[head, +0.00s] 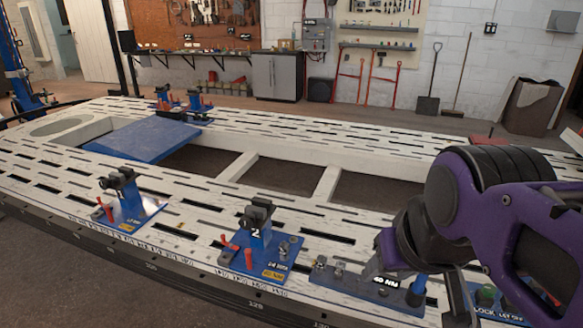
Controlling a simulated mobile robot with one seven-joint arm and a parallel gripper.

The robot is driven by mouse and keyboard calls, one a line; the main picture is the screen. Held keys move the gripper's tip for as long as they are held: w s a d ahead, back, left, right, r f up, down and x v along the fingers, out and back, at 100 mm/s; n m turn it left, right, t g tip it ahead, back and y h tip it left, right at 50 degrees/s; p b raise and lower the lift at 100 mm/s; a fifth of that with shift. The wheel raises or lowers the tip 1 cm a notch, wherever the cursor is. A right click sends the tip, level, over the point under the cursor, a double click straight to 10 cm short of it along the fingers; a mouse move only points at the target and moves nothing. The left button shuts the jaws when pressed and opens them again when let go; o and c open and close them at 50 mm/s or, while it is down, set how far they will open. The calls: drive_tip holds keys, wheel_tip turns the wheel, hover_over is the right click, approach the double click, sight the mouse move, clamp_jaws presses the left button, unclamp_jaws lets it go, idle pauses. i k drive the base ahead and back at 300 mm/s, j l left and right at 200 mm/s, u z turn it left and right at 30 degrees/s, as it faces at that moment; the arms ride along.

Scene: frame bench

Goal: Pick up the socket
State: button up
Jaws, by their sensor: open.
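Several small grey metal cylinders that look like sockets stand near the front edge of the bench. One possible socket (320,263) stands on a dark grey strip, with a similar piece close to its right. Another small metal piece sits on the blue clamp plate to the left. I cannot tell which one the task names. My gripper (438,291) is at the lower right, below my dark wrist and to the right of these pieces. It is open; its fingers are mostly hidden by my arm, and I see nothing held.
The white slotted bench (200,205) fills the middle. Blue clamps with red handles stand at its front, one marked 2 (258,232) and one farther left (123,190). A blue panel (140,140) lies beside the bench openings.

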sight(284, 247)
drive_tip(key=i+j+z, duration=0.15)
drive_tip(key=j+z, duration=0.25)
drive_tip(key=i+j+z, duration=0.1)
drive_tip(key=z, duration=0.3)
drive_tip(key=i+j+z, duration=0.1)
drive_tip(key=j, duration=0.35)
drive_tip(key=j+z, duration=0.15)
drive_tip(key=j, duration=0.35)
drive_tip(key=i, duration=0.05)
